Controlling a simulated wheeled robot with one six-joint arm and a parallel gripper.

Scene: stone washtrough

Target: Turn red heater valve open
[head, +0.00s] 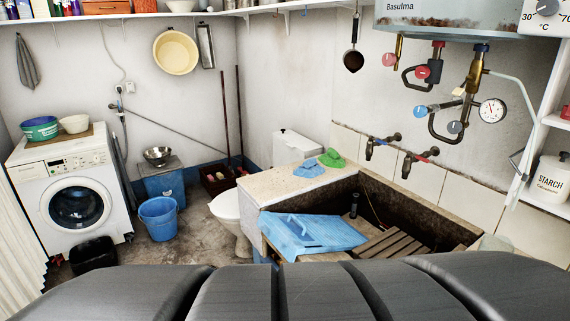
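Below the wall-mounted water heater (440,20), at upper right in the head view, a red round valve knob (422,72) sits on a dark bent pipe with a red collar. A paler red knob (389,59) sits to its left on a short brass pipe (399,45). A light blue knob (421,111) is lower, beside a brass fitting and a round pressure gauge (492,110). I cannot tell from the knobs' round faces whether either red valve is open or shut. My gripper is not in view.
A stone trough (415,215) with a wooden slatted rack (395,246) and a blue washboard (310,233) stands below the heater. Two taps (380,147) (417,160) stick out of the wall between. A shelf with a starch jar (548,178) borders the right side.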

